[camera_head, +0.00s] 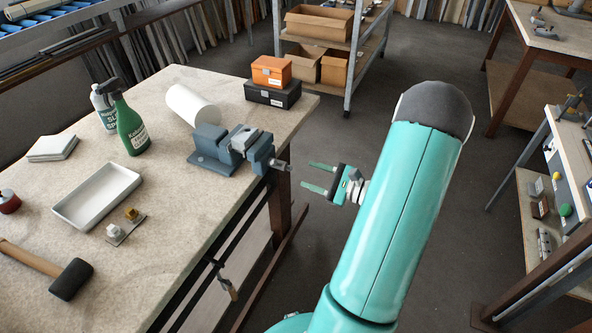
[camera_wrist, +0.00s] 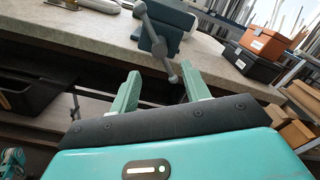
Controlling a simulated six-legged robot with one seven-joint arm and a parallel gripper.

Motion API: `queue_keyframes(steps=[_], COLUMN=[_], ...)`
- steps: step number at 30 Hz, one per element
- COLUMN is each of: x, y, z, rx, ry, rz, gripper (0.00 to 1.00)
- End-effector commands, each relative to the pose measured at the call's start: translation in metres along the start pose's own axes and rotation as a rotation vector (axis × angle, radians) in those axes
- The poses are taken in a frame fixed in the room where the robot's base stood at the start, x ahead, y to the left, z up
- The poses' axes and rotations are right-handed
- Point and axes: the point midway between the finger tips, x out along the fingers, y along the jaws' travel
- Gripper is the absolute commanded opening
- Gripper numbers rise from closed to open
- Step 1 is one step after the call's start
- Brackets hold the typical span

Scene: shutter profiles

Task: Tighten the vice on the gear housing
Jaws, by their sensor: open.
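The blue-grey vice (camera_head: 212,150) is fixed at the right edge of the workbench. A small grey metal part, likely the gear housing (camera_head: 243,137), sits at its jaws; I cannot tell how tightly it is held. The vice's handle bar (camera_head: 282,165) sticks out past the bench edge toward my gripper (camera_head: 306,174). My gripper is open and empty, its two green fingers pointing at the handle from the right, with a gap between. In the wrist view the vice (camera_wrist: 172,16) is above my gripper (camera_wrist: 160,72), and the slanted handle bar (camera_wrist: 158,46) lies just beyond and between the fingertips.
Behind the vice are a white roll (camera_head: 192,105), an orange box (camera_head: 271,71) on a black box (camera_head: 273,94), and a green spray bottle (camera_head: 130,124). A white tray (camera_head: 97,195) and a mallet (camera_head: 50,270) lie leftward.

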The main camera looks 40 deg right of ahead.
Motion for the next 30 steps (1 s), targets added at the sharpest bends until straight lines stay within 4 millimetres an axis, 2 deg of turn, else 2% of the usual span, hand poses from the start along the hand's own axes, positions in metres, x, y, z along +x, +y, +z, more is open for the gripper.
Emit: queue_keyframes(steps=[3, 7, 30], x=[-0.019, -0.028, -0.029], y=[0.000, 0.000, 0.000], z=[0.000, 0.000, 0.000], rx=[0.000, 0.000, 0.000], ry=[0.001, -0.001, -0.001], rz=[-0.001, 0.000, 0.001], gripper=[0.47, 0.47, 0.47])
